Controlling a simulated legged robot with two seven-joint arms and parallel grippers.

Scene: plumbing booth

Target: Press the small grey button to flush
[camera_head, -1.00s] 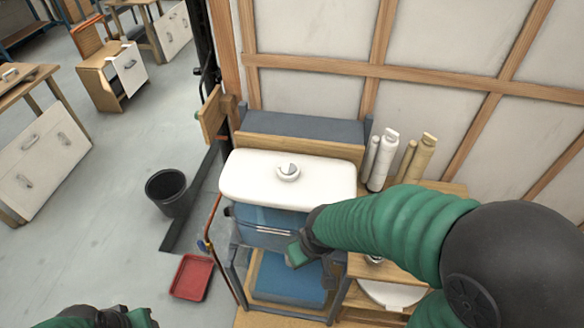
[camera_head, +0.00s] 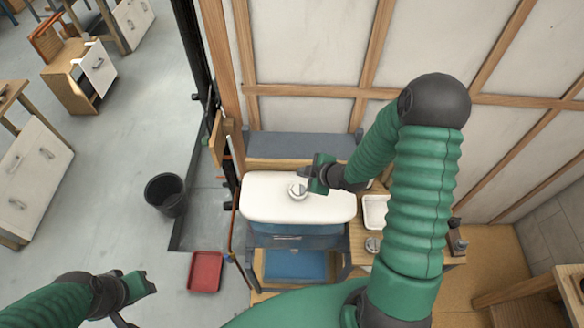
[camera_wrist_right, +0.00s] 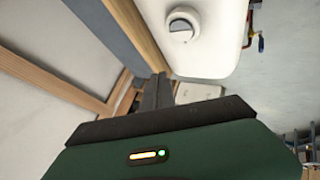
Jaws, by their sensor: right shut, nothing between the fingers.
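The white cistern lid (camera_head: 262,205) lies on the blue-grey cistern stand, with a round flush button (camera_head: 298,191) on its top. In the right wrist view the button (camera_wrist_right: 181,24) shows a small grey part inside a white ring. My right gripper (camera_head: 306,175) is just beside and behind the button in the head view, partly over the lid. In the wrist view its fingers (camera_wrist_right: 158,88) are shut and empty, with a visible gap between them and the button. My left gripper (camera_head: 140,288) is at the lower left, far from the cistern; its jaw state is unclear.
A wooden shelf with a white tray (camera_head: 375,211) stands right of the cistern. A wood-framed wall (camera_head: 300,50) rises behind. A black bucket (camera_head: 166,194) and a red tray (camera_head: 205,271) are on the floor to the left.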

